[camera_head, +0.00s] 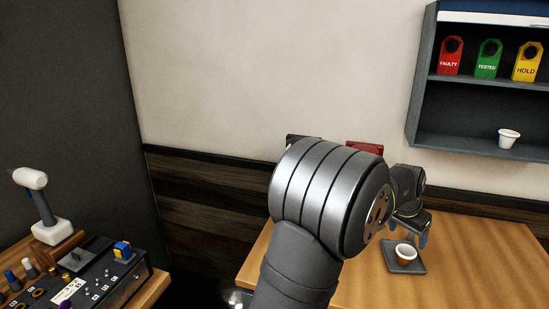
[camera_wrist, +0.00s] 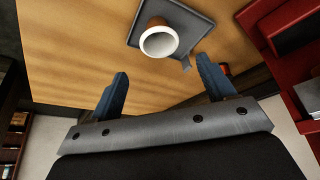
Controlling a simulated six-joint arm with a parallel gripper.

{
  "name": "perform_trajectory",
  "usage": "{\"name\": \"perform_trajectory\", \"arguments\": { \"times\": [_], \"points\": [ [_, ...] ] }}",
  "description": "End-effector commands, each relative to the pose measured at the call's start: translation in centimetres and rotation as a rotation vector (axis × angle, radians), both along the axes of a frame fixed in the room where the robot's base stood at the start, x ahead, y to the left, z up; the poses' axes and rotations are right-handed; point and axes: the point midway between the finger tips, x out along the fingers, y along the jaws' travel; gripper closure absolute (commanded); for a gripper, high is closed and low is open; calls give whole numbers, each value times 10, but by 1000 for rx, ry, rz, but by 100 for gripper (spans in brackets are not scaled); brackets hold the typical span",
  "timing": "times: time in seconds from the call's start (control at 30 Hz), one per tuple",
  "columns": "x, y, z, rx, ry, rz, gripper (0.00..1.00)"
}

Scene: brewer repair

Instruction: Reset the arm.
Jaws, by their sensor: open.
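My arm (camera_head: 325,200) rises from the bottom of the head view and hides part of the table behind it. My gripper (camera_head: 418,233) is to the right of the arm's big joint, close to a white cup (camera_head: 405,252) on a dark square tray (camera_head: 408,266). In the wrist view my gripper (camera_wrist: 165,85) has its two blue fingers spread wide with nothing between them. The cup (camera_wrist: 158,42) shows beyond the fingertips, on the grey tray (camera_wrist: 196,22). I cannot tell the exact gap between the fingers and the cup.
The wooden table (camera_head: 480,265) is clear on the right. A wall shelf (camera_head: 470,85) holds red, green and yellow tags and a white cup (camera_head: 509,138). A bench with parts (camera_head: 85,270) stands at left. Something red (camera_head: 366,148) shows behind my arm, and a red case (camera_wrist: 290,50) in the wrist view.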

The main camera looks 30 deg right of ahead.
Motion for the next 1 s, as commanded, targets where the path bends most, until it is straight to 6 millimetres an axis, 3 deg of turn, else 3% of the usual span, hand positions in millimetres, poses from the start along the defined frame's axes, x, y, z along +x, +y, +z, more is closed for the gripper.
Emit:
{"name": "perform_trajectory", "arguments": {
  "times": [0.53, 0.6, 0.7, 1.0],
  "points": [
    [5, -38, -98, 2, 0, 0, 25],
    [5, -39, -78, -5, -2, -1, 25],
    [5, -38, -67, -3, -1, -1, 25],
    [5, -37, -54, 0, 0, 0, 25]
  ]
}}
